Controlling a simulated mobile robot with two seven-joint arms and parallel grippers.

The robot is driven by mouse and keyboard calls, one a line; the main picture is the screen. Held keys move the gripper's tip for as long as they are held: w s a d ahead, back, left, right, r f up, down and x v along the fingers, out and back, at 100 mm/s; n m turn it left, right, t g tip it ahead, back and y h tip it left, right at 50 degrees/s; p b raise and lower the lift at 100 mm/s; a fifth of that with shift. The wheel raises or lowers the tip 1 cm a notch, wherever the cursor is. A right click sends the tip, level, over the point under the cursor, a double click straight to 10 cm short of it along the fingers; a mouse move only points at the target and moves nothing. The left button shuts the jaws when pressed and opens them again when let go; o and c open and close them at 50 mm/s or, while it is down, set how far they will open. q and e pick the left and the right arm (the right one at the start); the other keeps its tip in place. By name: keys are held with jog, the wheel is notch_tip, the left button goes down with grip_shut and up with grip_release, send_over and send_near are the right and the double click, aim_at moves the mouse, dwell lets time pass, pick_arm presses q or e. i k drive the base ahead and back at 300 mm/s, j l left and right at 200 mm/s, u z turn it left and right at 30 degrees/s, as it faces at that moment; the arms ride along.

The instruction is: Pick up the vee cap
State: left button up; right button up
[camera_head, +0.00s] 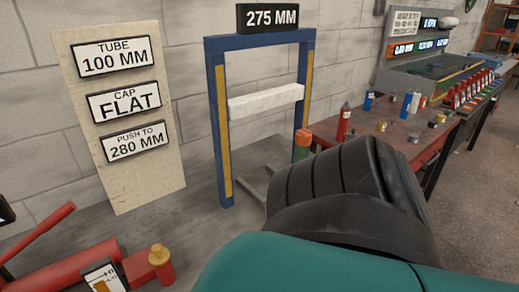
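I cannot pick out the vee cap for sure. Several small pieces lie on the red bench (437,150) at the right, among them a yellow one (382,125) and two dark ones (413,137) (433,123); they are too small to tell their shape. One of my arms, teal and black, fills the lower middle and right of the view and hides part of the bench and floor. Neither gripper is in view.
A blue press frame (220,130) with a white crossbeam (266,102) and a 275 MM sign (268,18) stands mid-view. A board (160,190) reads TUBE 100 MM, CAP FLAT, PUSH TO 280 MM. Red equipment (65,265) lies lower left. Bottles (344,122) stand on the bench.

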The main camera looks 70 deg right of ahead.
aim_at(303, 137)
jog(key=z, duration=2.6)
